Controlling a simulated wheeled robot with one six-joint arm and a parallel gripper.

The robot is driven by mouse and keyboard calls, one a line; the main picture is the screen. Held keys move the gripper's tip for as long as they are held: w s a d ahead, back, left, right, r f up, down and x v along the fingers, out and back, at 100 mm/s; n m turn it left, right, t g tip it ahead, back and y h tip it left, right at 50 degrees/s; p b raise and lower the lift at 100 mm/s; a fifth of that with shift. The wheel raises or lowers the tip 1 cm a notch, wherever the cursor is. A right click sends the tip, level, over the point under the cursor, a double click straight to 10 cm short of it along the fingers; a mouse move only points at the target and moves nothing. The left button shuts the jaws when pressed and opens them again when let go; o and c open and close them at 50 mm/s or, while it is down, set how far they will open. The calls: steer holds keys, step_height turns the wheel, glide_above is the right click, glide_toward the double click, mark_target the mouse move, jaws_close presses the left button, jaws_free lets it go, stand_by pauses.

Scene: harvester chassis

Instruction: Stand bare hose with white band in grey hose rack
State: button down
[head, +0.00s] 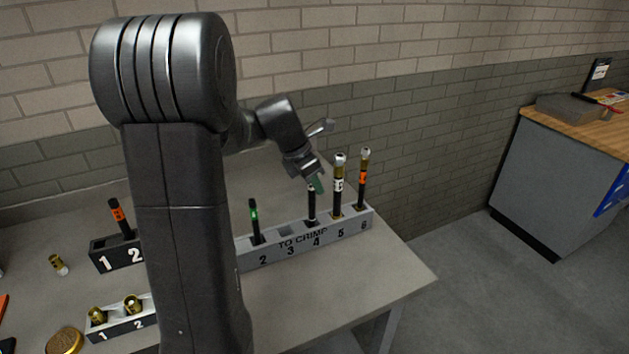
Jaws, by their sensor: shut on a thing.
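My gripper (317,184) is shut on the top of a dark bare hose (311,208). A small pale patch shows just under the fingers, and they hide most of the band. The hose is upright, with its lower end at slot 4 of the grey hose rack (268,258), marked TO CRIMP. I cannot tell how deep it sits. Slot 3 is empty. Slot 2 holds a black hose with a green band (255,222). Slot 5 holds a hose with a white band and a metal fitting (338,186). Slot 6 holds an orange-banded hose with a fitting (363,180).
My arm hides the rack's left end. A black rack (103,256) with an orange-banded hose (120,217) stands left. A small grey rack (128,325) holds brass fittings; another fitting (58,265) lies loose. The bench (395,270) is clear right of the grey rack.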

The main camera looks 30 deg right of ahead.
steer(key=shift+f+b, duration=1.05)
steer(key=shift+f, duration=1)
steer(key=c, duration=1.3)
jaws_free()
glide_toward(314, 195)
steer(key=r, duration=0.1)
steer(key=w+r, duration=0.1)
steer(key=shift+a+r, duration=0.35)
steer(key=shift+a, duration=0.05)
